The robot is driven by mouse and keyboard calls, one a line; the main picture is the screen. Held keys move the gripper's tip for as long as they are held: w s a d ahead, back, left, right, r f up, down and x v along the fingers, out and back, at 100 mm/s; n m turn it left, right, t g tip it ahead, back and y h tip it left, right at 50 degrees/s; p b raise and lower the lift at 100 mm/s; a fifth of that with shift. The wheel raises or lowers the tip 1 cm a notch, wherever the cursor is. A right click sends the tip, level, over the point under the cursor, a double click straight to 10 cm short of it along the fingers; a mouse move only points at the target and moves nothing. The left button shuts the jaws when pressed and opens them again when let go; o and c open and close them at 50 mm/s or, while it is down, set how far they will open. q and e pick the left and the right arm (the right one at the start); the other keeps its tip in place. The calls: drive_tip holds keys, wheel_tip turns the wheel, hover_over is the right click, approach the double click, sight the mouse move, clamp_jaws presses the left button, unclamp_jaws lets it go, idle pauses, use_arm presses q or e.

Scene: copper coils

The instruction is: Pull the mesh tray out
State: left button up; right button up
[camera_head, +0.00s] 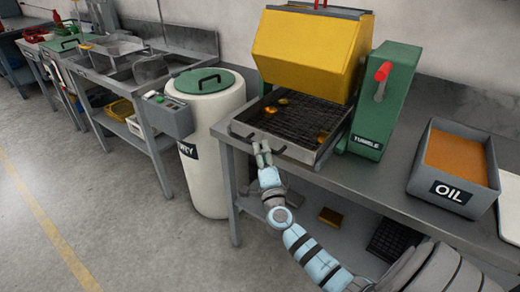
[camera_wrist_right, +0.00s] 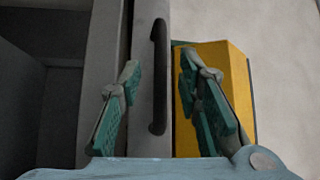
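The mesh tray (camera_head: 300,154) is a dark mesh in a grey metal frame, sitting under the raised yellow drum (camera_head: 309,48) in the head view. A few copper-coloured pieces (camera_head: 270,110) lie on its mesh. A dark handle (camera_wrist_right: 158,75) runs along the tray's front wall (camera_wrist_right: 146,125). My right gripper (camera_head: 262,148) is at that front wall, its fingers hiding part of the handle in the head view. In the right wrist view, my right gripper's fingers (camera_wrist_right: 160,80) are open on either side of the handle, with gaps visible. My left gripper is not in view.
A green TUMBLE housing (camera_head: 390,95) with a red-tipped lever (camera_head: 382,72) stands right of the tray. An OIL bin (camera_head: 455,168) is farther right on the bench. A white barrel (camera_head: 213,140) stands left of the bench. Open floor lies in front.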

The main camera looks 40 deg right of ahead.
sight(261, 146)
drive_tip(key=shift+b+x, duration=0.3)
drive_tip(key=shift+x, duration=1.55)
clamp_jaws()
